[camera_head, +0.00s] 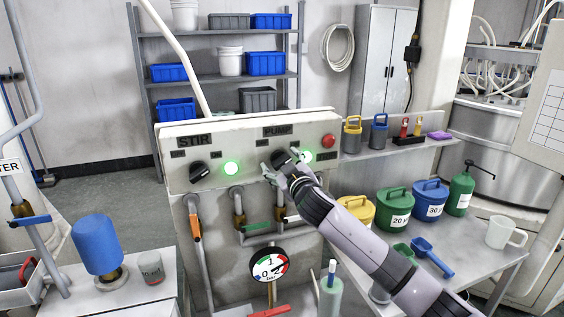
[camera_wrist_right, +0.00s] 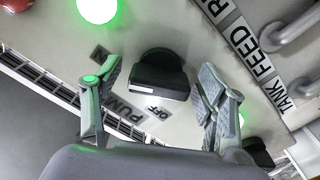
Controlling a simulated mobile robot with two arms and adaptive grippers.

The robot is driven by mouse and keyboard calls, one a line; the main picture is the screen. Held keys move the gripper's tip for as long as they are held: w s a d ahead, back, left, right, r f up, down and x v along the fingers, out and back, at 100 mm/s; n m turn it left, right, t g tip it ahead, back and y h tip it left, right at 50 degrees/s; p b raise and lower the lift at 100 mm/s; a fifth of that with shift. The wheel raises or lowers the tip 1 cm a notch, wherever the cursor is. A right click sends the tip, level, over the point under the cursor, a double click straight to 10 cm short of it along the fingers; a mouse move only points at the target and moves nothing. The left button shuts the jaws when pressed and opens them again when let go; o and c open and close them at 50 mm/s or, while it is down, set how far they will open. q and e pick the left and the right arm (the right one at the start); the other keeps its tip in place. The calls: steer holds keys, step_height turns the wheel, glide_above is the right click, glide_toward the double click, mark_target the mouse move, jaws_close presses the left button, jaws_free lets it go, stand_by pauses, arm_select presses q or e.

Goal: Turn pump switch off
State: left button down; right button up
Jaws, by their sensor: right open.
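The pump switch (camera_head: 284,157) is a black rotary knob on the pale panel (camera_head: 230,147), under the PUMP label. In the right wrist view the switch (camera_wrist_right: 158,76) sits between my spread fingers, with an OFF label beside it. I cannot tell clearly which label the knob points to. The green pump lamp (camera_head: 306,157) is lit; it also shows in the wrist view (camera_wrist_right: 97,8). My right gripper (camera_head: 276,170) is open, with its fingers either side of the switch (camera_wrist_right: 160,70); contact is not clear. My left gripper is not in view.
The STIR knob (camera_head: 199,172) and its lit green lamp (camera_head: 231,168) are left on the same panel. A red button (camera_head: 328,141) is at the panel's right. Valves and a gauge (camera_head: 269,266) are below. A side table holds coloured cans (camera_head: 396,206).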

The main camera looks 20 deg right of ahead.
steer(key=shift+c, duration=0.4)
steer(key=c, duration=1.1)
